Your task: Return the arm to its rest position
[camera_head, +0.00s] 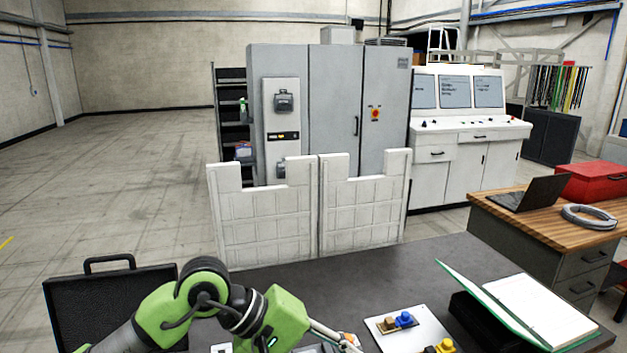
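My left arm, green and dark grey, comes in from the lower left and reaches over the dark table (390,275). Its gripper (345,342) is at the bottom edge, pointing right and down. Its fingers are small and partly cut off by the frame, so I cannot tell whether they are open or shut or hold anything. My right arm and gripper are not in view.
A white plate (399,340) with blue and yellow parts lies right of the gripper. An open green binder (530,312) is at the right. A black case (70,310) stands behind my arm at left. Two white panels (262,225) (362,210) stand along the table's far edge.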

